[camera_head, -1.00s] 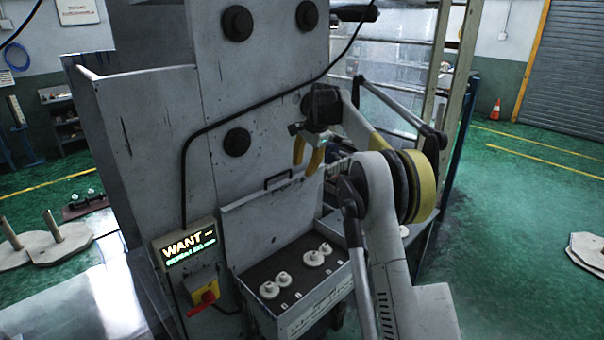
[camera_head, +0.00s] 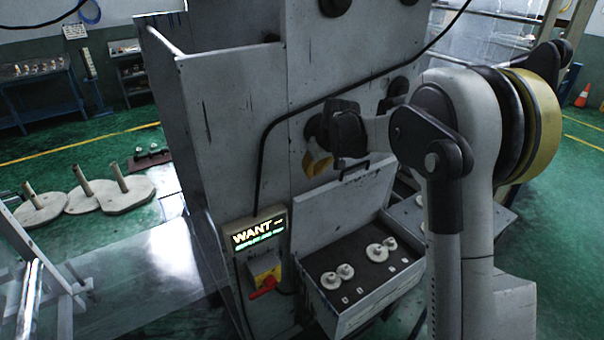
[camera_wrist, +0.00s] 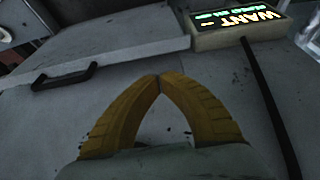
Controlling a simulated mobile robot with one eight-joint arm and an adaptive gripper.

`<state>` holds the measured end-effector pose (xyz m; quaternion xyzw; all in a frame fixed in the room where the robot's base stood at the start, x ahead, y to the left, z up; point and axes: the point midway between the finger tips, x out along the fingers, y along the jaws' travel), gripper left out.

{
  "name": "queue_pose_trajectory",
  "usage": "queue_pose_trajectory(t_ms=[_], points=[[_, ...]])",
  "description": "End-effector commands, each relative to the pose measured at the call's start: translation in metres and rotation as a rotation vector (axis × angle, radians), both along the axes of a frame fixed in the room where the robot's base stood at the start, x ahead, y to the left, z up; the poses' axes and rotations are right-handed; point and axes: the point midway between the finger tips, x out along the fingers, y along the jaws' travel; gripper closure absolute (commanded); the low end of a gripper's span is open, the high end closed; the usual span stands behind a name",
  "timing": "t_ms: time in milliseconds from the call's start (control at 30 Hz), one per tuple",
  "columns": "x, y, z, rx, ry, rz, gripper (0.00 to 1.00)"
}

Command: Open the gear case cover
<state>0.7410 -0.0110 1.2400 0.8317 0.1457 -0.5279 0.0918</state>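The gear case (camera_head: 345,318) is a grey box low on the tower's front. Its cover (camera_head: 335,218) is a grey plate that stands raised and leans back toward the tower, so the inside is in view. The cover's dark handle (camera_head: 355,172) is at its upper edge; the handle also shows in the wrist view (camera_wrist: 63,77), left of the fingers. My gripper (camera_head: 318,163) is near the tower face, just above and left of the handle, apart from it. In the wrist view its yellow fingers (camera_wrist: 160,78) meet at the tips with nothing between them.
Several white gears (camera_head: 378,251) sit inside the case. A lit WANT sign (camera_head: 259,233) and a red-handled switch (camera_head: 264,280) are left of it. A black cable (camera_head: 262,150) crosses the tower. Round wooden bases with posts (camera_head: 123,192) stand on the floor at left.

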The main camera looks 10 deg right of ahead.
Motion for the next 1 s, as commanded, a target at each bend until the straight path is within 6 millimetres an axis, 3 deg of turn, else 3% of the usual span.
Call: queue_pose_trajectory(t_ms=[533, 1000], points=[[0.034, 0.012, -0.077, -0.001, -0.002, 0.004, 1.0], [0.039, 0.014, -0.089, -0.001, 0.0, 0.003, 1.0]])
